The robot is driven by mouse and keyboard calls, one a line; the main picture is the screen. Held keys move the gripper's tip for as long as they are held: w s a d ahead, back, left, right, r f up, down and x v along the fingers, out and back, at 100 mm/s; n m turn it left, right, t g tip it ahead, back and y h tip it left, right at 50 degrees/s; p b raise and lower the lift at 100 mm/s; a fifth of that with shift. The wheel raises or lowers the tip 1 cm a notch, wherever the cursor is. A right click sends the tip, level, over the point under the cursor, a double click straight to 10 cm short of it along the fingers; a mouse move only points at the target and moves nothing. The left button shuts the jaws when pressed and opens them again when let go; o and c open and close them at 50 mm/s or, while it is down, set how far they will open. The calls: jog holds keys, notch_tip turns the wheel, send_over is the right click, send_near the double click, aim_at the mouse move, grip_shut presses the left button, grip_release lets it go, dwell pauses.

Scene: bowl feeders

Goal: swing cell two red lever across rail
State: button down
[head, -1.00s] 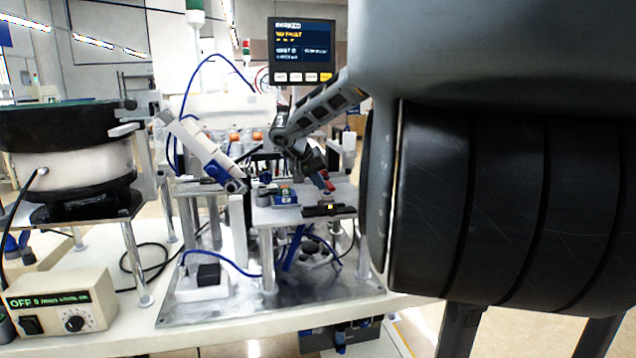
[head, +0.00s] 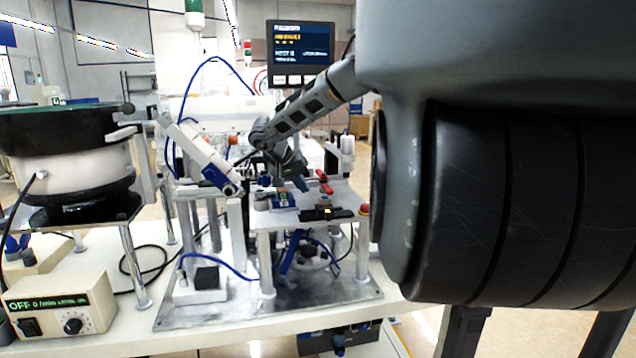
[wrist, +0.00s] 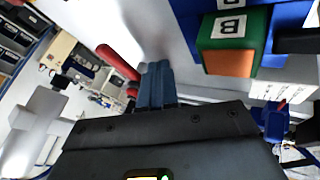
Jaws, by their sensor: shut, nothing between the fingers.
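The red lever (head: 324,182) stands on the small raised metal plate in the middle of the head view. In the wrist view the red lever (wrist: 118,62) shows at upper left, just left of the fingertips. My gripper (head: 300,184) is just left of the lever in the head view, with a small gap seen between them. In the wrist view the blue fingers of my gripper (wrist: 156,75) are together and hold nothing. I cannot tell whether they touch the lever's lower part. The rail is not clearly distinguishable.
A blue and green block (head: 283,199) sits on the plate near the gripper; the wrist view shows a green and orange block (wrist: 235,45) marked B. A black bar (head: 327,214) lies at the plate's front edge. A bowl feeder (head: 70,160) stands left, a display (head: 301,50) behind.

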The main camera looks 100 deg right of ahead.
jog(key=shift+w+a+r+p, duration=0.15)
jog(key=shift+w+r+p, duration=0.05)
jog(key=shift+r+p, duration=0.3)
jog(key=shift+w+a+r+p, duration=0.1)
jog(key=shift+w+r+p, duration=0.05)
jog(key=shift+r+p, duration=0.35)
jog(key=p+v, duration=0.1)
jog(key=v, duration=0.1)
jog(key=p+v, duration=0.1)
jog(key=v, duration=0.1)
jog(key=p+v, duration=0.1)
jog(key=v, duration=0.1)
jog(key=shift+a+p, duration=0.3)
jog(key=shift+a, duration=0.1)
jog(key=shift+v, duration=0.8)
jog(key=shift+a+f, duration=0.1)
